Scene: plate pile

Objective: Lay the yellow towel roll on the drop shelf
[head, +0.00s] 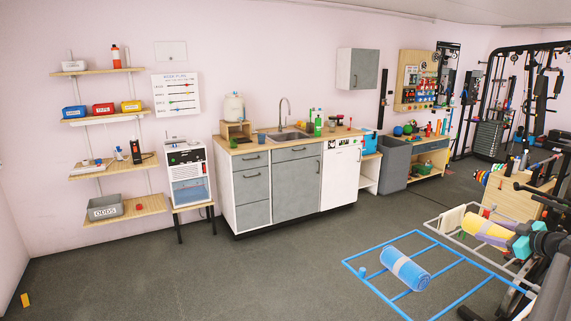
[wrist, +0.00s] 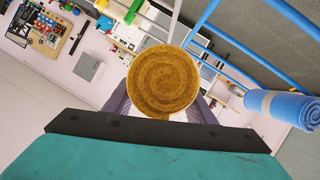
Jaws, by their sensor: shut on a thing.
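The yellow towel roll (head: 485,229), with a pale band, is at the right of the head view. My gripper (head: 511,241), with a teal body, is shut on it, and it appears held up in the air. In the wrist view the roll (wrist: 164,80) shows its round spiral end, with grey fingers partly hidden behind it. A blue-barred rack (head: 376,248) stands low in front, with a blue towel roll (head: 405,269) on it. The blue roll also shows in the wrist view (wrist: 282,107). I cannot tell for sure which rack is the drop shelf.
Gym machines (head: 535,95) crowd the right. A sink counter (head: 293,175) lines the back wall.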

